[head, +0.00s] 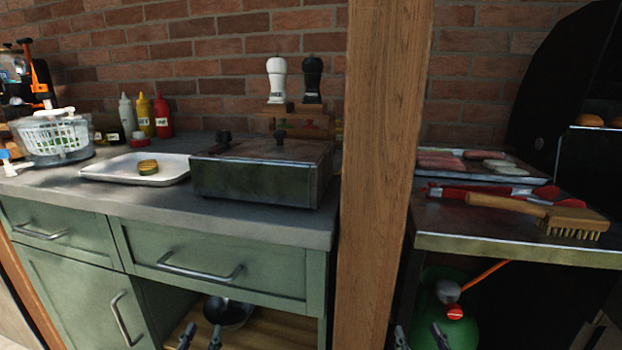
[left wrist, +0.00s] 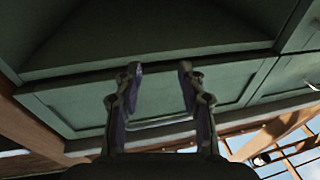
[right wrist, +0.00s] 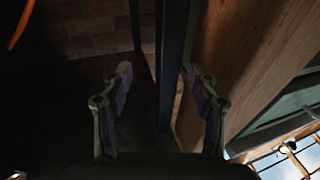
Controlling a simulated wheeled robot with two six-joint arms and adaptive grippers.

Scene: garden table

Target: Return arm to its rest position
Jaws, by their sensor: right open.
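My left gripper (head: 200,338) shows only its fingertips at the bottom edge of the head view, low in front of the green cabinet (head: 222,264). In the left wrist view my left gripper (left wrist: 159,70) is open and empty, its two fingers apart in front of a green drawer front. My right gripper (head: 421,337) shows its fingertips at the bottom edge of the head view, in front of the green gas bottle. In the right wrist view it (right wrist: 159,77) is open and empty, beside the wooden post (right wrist: 235,60).
The wooden post (head: 383,175) stands between counter and grill table. The counter holds a metal tray (head: 100,174) with a small round item, a lidded metal box (head: 255,182) and a basket (head: 55,135). A brush (head: 530,212) lies on the grill table above the gas bottle (head: 463,318).

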